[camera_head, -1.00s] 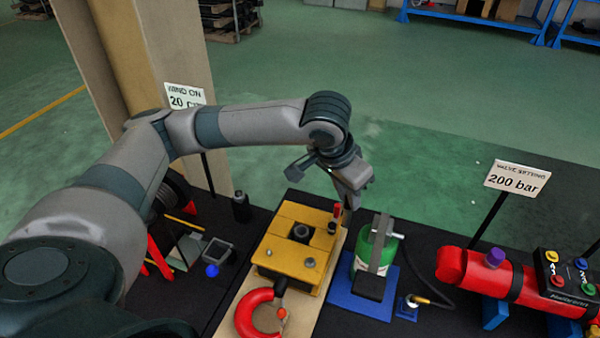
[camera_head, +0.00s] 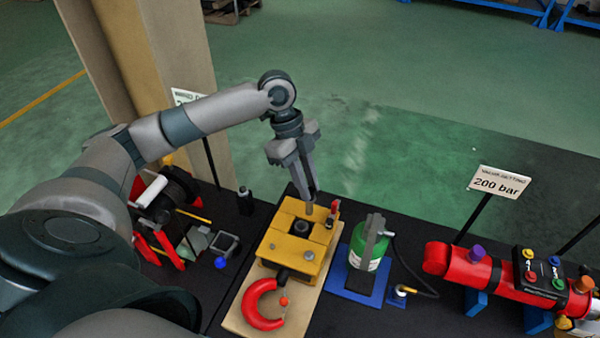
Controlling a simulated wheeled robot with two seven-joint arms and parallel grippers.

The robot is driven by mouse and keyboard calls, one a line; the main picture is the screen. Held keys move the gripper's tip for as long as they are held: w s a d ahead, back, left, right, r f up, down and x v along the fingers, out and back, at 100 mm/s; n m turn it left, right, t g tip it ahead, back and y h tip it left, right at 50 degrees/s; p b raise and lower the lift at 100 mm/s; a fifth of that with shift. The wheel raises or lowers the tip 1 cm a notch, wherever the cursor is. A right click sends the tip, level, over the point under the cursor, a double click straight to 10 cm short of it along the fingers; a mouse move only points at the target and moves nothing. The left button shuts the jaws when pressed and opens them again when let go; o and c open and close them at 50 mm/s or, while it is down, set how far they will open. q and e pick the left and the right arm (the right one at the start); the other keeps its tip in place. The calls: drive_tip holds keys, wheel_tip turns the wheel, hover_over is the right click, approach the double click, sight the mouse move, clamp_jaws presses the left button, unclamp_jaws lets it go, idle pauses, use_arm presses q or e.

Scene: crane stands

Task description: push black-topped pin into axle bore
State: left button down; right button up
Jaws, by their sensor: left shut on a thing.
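My left gripper (camera_head: 309,198) points down over the back of a yellow block (camera_head: 277,246). It is shut on a slim grey pin (camera_head: 309,209), whose lower end shows just below the fingertips. The pin's top is hidden between the fingers, so I cannot see its colour. A dark opening (camera_head: 299,228) is in the block's top, a little in front of and left of the pin. I cannot tell whether the pin touches the block or enters a bore. My right gripper is not in view.
A red-topped piece (camera_head: 335,207) stands at the block's back right corner. A red hook (camera_head: 257,312) lies in front, on a wooden board (camera_head: 234,318). A green bottle (camera_head: 366,250) stands right of the block on a blue base. A red cylinder (camera_head: 505,281) lies farther right.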

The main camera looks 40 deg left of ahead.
use_arm(q)
drive_tip(key=m, duration=0.1)
drive_tip(key=a+m, duration=0.1)
drive_tip(key=g+p, duration=0.1)
drive_tip(key=shift+s+a+r+m, duration=0.35)
drive_tip(key=shift+m, duration=0.05)
drive_tip(key=shift+r, duration=0.1)
drive_tip(key=shift+f+b, duration=0.9)
drive_tip(key=shift+f, duration=2)
drive_tip(key=shift+f+b, duration=0.35)
drive_tip(key=shift+f, duration=0.5)
